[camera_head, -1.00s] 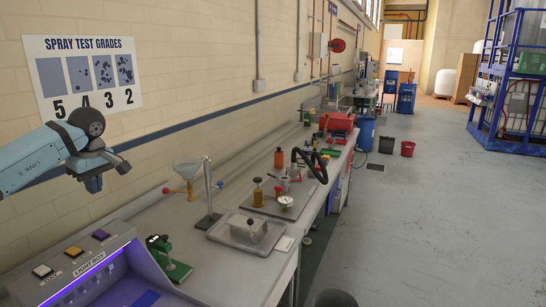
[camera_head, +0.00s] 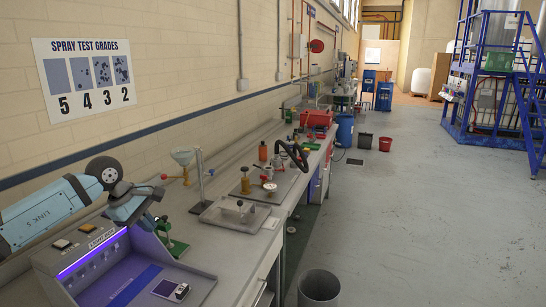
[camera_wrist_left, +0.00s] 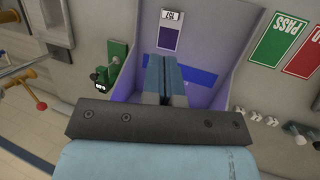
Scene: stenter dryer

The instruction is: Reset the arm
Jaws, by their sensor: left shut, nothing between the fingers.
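My left arm comes in from the left, and its gripper (camera_head: 157,222) hangs above the back part of the light box (camera_head: 92,245). In the left wrist view the two blue fingers (camera_wrist_left: 166,82) are pressed together with nothing between them. They point over the purple-lit light box floor (camera_wrist_left: 205,88). A small dark purple swatch with a white-edged label (camera_head: 172,289) lies on the box's front surface; the swatch (camera_wrist_left: 170,40) lies beyond the fingertips in the wrist view. My right gripper is not in view.
A green stand (camera_head: 172,246) is close beside the light box. A metal tray (camera_head: 232,214), a retort stand with funnel (camera_head: 184,156) and a black hose loop (camera_head: 292,157) stand farther along the bench. A grey bin (camera_head: 319,287) is on the floor.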

